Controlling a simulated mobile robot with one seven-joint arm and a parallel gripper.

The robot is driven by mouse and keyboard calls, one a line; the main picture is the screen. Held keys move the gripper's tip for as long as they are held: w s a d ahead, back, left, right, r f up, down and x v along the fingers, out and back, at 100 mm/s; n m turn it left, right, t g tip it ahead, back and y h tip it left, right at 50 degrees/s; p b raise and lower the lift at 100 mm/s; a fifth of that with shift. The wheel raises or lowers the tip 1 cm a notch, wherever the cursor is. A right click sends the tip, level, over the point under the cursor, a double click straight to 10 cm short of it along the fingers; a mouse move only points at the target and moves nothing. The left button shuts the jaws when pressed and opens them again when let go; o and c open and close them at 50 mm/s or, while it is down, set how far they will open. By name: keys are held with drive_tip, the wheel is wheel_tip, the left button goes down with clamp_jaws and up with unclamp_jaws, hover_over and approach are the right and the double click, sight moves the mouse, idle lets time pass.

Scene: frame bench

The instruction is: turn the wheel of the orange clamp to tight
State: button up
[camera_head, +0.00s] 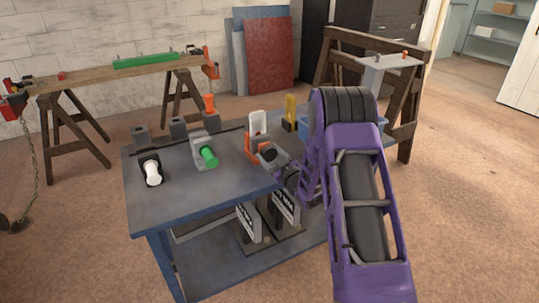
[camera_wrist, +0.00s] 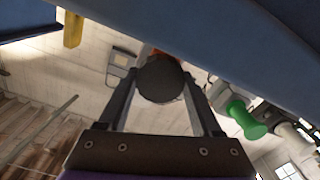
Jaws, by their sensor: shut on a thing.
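The orange clamp (camera_head: 250,146) stands at the right part of the blue-grey bench (camera_head: 200,205), with a pale upright piece (camera_head: 258,122) above it. Its dark round wheel (camera_head: 269,155) faces the front of the bench. My gripper (camera_head: 273,161) reaches it from the right front, my purple arm covering part of the bench. In the wrist view the dark wheel (camera_wrist: 160,82) sits between my two fingers, which are shut on its sides. Only a sliver of orange (camera_wrist: 158,53) shows behind it. The wheel hides most of the clamp there, and no tightness mark is readable.
A green-knobbed fixture (camera_head: 207,155) and a white-knobbed one (camera_head: 152,172) stand left of the clamp. Grey blocks (camera_head: 178,127) and a yellow upright piece (camera_head: 290,110) stand behind. Dark labelled panels (camera_head: 248,222) sit below the bench top. The front left bench top is clear.

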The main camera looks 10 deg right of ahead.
drive_tip(key=o, duration=1.4)
drive_tip(key=v, duration=1.7)
drive_tip(key=shift+s+d, duration=0.1)
drive_tip(key=shift+s, duration=0.1)
